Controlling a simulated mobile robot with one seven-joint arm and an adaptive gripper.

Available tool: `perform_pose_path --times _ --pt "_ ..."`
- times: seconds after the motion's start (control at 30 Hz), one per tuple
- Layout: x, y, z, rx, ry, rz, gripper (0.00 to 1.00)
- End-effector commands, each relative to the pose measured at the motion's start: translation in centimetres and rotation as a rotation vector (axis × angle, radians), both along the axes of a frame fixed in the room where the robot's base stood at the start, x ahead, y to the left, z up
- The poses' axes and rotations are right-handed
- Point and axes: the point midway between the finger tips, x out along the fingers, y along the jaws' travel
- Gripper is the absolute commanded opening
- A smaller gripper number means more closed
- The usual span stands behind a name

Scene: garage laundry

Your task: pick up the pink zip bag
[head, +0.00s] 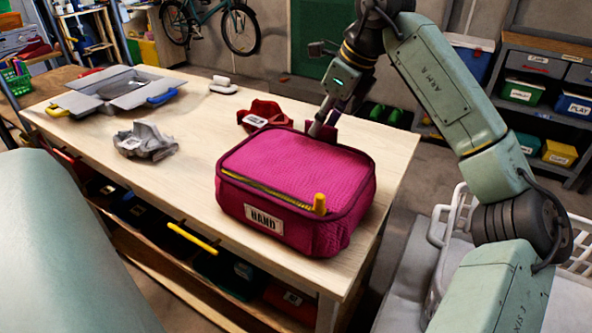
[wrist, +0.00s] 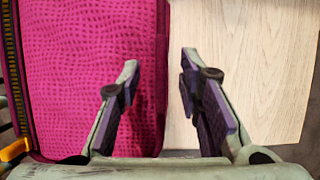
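The pink zip bag (head: 295,170) stands upright on the wooden table near its right front corner, with a dark rim, a yellow zip and a white label on its front. It also fills the left of the wrist view (wrist: 85,75). My gripper (head: 323,126) is at the bag's far side, pointing down. In the wrist view my gripper (wrist: 160,75) is open, with a clear gap between its fingers. The left finger overlaps the bag's side and the right finger is over bare wood. I cannot tell whether either finger touches the bag.
A red crumpled item (head: 264,115) lies just behind the bag. A grey crumpled cloth (head: 146,141), a grey open case (head: 117,92) and a small white object (head: 222,85) lie farther left on the table (head: 190,180). A white basket (head: 440,235) stands to the right.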

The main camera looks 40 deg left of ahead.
Motion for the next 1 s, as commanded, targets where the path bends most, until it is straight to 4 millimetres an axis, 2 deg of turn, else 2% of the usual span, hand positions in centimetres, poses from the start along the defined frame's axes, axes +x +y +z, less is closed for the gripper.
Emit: perform_pose_path --times 0.13,0.37,0.87,1.0 --pt "-0.09 0.45 -1.29 0.0 0.001 -0.001 0.33" --pt "-0.09 0.52 -1.5 0.0 0.001 -0.002 0.33" --pt "-0.1 0.51 -1.46 0.001 0.001 -0.001 0.01" --pt "-0.09 0.5 -1.47 0.001 0.001 -0.001 0.0"
